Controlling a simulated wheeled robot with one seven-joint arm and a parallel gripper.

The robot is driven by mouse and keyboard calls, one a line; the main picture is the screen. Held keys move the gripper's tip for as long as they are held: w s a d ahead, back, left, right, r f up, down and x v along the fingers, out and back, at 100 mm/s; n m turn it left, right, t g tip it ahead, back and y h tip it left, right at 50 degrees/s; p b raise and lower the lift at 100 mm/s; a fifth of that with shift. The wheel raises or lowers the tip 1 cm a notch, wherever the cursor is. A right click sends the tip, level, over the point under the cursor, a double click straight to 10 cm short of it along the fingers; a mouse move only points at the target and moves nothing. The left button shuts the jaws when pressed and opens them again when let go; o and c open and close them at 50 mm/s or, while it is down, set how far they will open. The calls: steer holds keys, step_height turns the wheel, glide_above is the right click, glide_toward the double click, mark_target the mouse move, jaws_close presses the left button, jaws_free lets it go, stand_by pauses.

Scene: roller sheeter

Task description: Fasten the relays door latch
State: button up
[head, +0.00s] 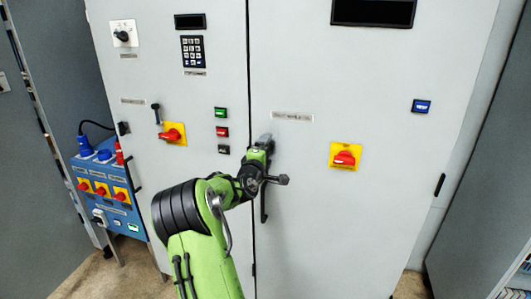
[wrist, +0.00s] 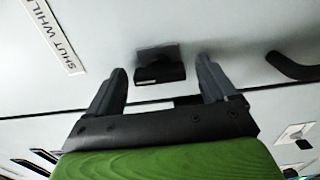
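A small black latch (wrist: 160,72) with a grey top sits on the large grey cabinet door, close to the door seam, in the wrist view. A small dark piece (wrist: 187,100) lies at the seam, partly covered by my gripper. My gripper (wrist: 161,66) is open, with one finger on each side of the latch and gaps showing on both sides. I cannot tell how far the fingertips are from the door face. In the head view my gripper (head: 264,139) is at the seam below a label, and it hides the latch there.
A black door handle (wrist: 292,68) is right of the fingers in the wrist view; it hangs below my gripper in the head view (head: 263,205). Green, red and black buttons (head: 222,132) are on the left door. A red-and-yellow switch (head: 345,156) is to the right.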

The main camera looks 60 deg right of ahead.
steer(key=s+a+b, duration=0.1)
steer(key=s+a, duration=0.1)
steer(key=a, duration=1.3)
steer(key=shift+s+a, duration=0.25)
steer(key=shift+a, duration=0.05)
